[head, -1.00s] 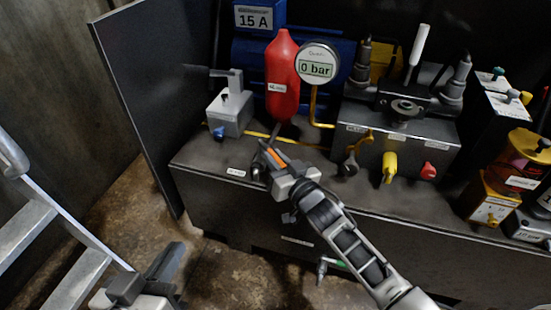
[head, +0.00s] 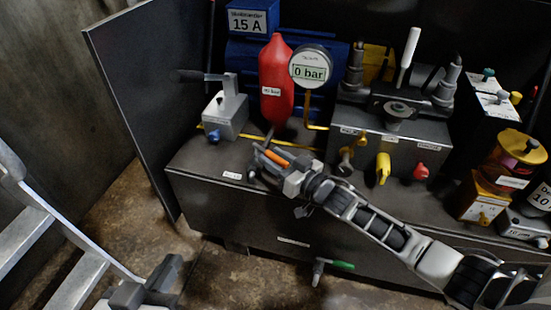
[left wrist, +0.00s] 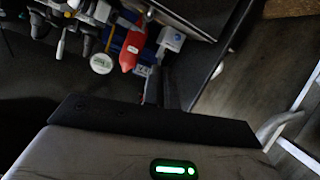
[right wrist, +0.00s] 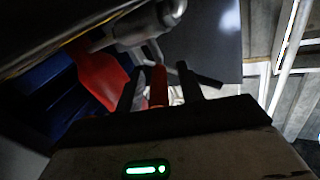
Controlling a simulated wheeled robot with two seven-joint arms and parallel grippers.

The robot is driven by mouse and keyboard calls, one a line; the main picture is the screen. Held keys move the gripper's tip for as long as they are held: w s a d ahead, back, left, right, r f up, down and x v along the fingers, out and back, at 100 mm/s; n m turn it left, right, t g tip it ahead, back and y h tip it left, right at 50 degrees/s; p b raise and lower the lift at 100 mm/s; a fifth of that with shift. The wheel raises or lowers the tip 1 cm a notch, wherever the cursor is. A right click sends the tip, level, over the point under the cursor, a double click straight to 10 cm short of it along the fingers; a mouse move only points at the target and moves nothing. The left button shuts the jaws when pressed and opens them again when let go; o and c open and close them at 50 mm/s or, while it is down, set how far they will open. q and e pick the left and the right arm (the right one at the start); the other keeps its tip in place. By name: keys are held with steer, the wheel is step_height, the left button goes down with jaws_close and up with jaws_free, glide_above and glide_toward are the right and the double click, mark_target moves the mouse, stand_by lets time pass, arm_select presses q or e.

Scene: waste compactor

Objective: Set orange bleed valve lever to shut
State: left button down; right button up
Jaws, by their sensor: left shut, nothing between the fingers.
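The orange lever (head: 276,157) is at the front left of the dark bench top, beside a small white label. It also shows in the right wrist view (right wrist: 158,86). My right gripper (head: 262,163) reaches in from the right and is open, its fingers (right wrist: 158,84) one on each side of the lever with gaps visible. Whether a finger touches it I cannot tell. The valve body under the lever is hidden by the gripper. My left gripper (head: 168,270) is shut and empty, low at the left, away from the bench.
A grey box with a hand lever (head: 226,115), a red bottle (head: 276,85) and a gauge reading 0 bar (head: 311,67) stand behind the lever. A valve block (head: 395,145) is to the right. A green-handled tap (head: 340,265) sits low in front. A ladder (head: 50,250) stands left.

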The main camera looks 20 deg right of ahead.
arm_select(q)
steer(key=shift+w+r, duration=0.1)
